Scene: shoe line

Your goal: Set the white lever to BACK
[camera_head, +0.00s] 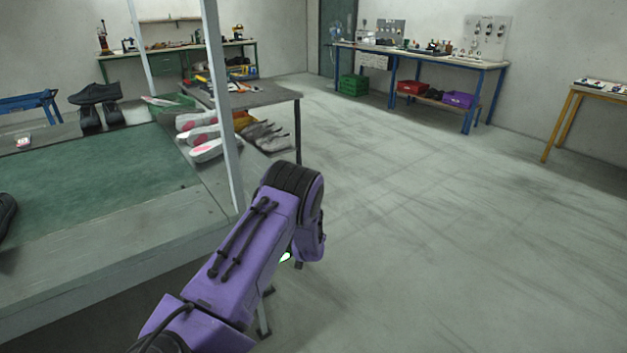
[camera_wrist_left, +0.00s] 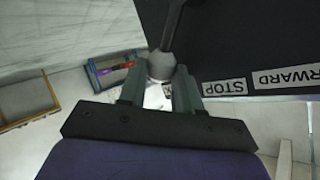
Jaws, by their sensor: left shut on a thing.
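In the left wrist view, the white lever (camera_wrist_left: 161,66) shows a pale grey round knob on a dark shaft that rises to the top of the picture. My left gripper (camera_wrist_left: 158,82) is shut on the knob, with one finger on each side of it. A dark panel (camera_wrist_left: 240,40) behind carries the white labels STOP (camera_wrist_left: 225,87) and FORWARD (camera_wrist_left: 288,77), upside down. The lever stands to the left of STOP. No BACK label is visible. In the head view, my purple left arm hides its gripper and the lever. My right gripper is not in view.
In the head view, a workbench with a green mat (camera_head: 95,205) and a grey post (camera_head: 221,110) stands left of my arm. Several shoes lie beyond it. Benches (camera_head: 420,54) line the back wall. The floor to the right (camera_head: 450,240) is clear.

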